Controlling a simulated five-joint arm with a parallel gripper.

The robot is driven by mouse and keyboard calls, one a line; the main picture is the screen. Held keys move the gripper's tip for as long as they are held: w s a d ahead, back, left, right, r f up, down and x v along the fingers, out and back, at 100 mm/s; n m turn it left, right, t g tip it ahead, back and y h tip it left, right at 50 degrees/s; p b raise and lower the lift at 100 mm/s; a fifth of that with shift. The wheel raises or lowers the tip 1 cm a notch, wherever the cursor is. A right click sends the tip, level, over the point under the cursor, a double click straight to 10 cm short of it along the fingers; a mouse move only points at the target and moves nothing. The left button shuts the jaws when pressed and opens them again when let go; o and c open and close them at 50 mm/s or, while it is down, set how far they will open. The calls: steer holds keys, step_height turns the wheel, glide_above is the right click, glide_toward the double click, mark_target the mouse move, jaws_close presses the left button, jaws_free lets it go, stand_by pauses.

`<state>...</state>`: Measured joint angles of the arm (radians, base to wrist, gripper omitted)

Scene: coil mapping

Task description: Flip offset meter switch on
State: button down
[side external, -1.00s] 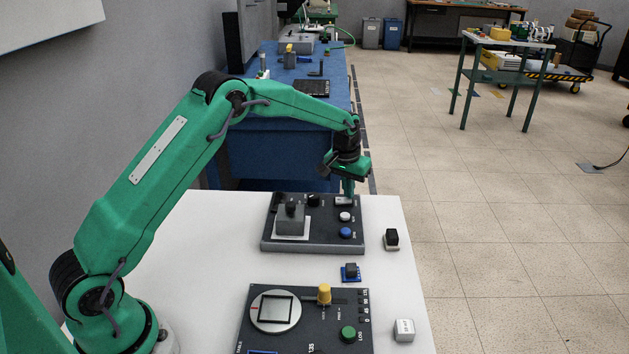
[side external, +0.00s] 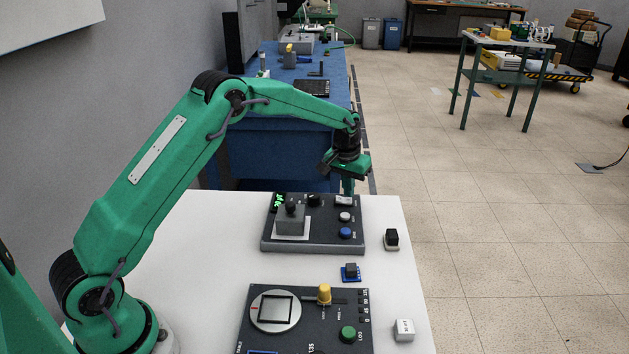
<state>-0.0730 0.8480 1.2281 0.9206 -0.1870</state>
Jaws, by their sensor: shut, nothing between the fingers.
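The dark offset meter panel (side external: 318,243) lies at the far end of the white table. A white rocker-like switch (side external: 344,200) is at its back right corner. My gripper (side external: 348,190) is shut and empty, pointing down just above or at that switch; I cannot tell whether it touches. A small display (side external: 279,202) at the panel's back left glows with green digits. The panel also carries a grey block with a dark knob (side external: 291,217), a black knob (side external: 313,200), a white button (side external: 345,216) and a blue button (side external: 345,232).
A second dark panel (side external: 305,340) with a round plate, yellow knob (side external: 324,293) and green button (side external: 348,334) lies nearer. A blue-based block (side external: 351,273), a black-topped block (side external: 391,239) and a white cube (side external: 404,330) stand on the white table (side external: 200,240).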

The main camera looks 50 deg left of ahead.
mark_target(347, 200)
steer(key=shift+r, duration=3)
steer(key=shift+r, duration=0.1)
steer(key=s+d+r+m+t, duration=0.1)
steer(key=s+d+r+t, duration=0.15)
steer(key=s+r, duration=1.45)
steer(key=s+d+f+m, duration=0.1)
steer(key=s+f, duration=0.1)
steer(key=s, duration=0.9)
steer(key=s+d+f+m+t, duration=0.1)
steer(key=s, duration=1)
steer(key=shift+f, duration=0.4)
